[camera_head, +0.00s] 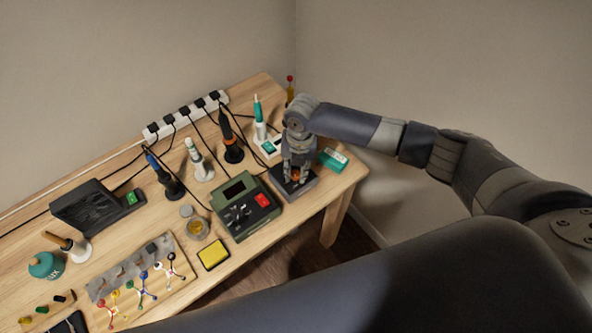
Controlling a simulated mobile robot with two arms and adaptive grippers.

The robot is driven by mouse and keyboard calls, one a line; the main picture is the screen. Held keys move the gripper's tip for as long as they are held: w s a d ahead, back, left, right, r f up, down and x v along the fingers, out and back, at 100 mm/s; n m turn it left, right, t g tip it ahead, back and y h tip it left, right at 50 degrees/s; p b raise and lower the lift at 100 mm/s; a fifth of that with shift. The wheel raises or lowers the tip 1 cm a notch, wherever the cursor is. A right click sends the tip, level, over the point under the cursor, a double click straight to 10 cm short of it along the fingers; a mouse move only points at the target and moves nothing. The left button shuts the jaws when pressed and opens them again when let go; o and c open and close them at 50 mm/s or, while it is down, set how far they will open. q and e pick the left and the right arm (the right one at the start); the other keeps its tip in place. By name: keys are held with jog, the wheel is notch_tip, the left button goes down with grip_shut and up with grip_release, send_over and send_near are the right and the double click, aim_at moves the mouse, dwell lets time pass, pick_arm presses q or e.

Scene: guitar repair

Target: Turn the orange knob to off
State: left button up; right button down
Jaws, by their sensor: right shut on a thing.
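The orange knob (295,180) sits on a small dark box (306,188) near the right end of the wooden workbench. My right gripper (296,175) points down over the box with its fingers shut on the orange knob. The fingers and wrist hide much of the knob, and its pointer or any off mark is too small to see. My left gripper is not in view.
A green device (244,208) with a red switch stands left of the box. A teal box (333,159) lies to its right. Soldering irons in stands, a power strip (186,116) and a yellow sponge (213,254) occupy the bench. The bench's front edge is close.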

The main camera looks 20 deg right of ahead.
aim_at(299, 173)
jog(key=shift+n, duration=0.8)
jog(key=c, duration=1.3)
grip_release()
jog(key=shift+c, duration=0.2)
jog(key=shift+r, duration=0.1)
notch_tip(299, 173, up, 12)
jog(key=shift+d, duration=0.35)
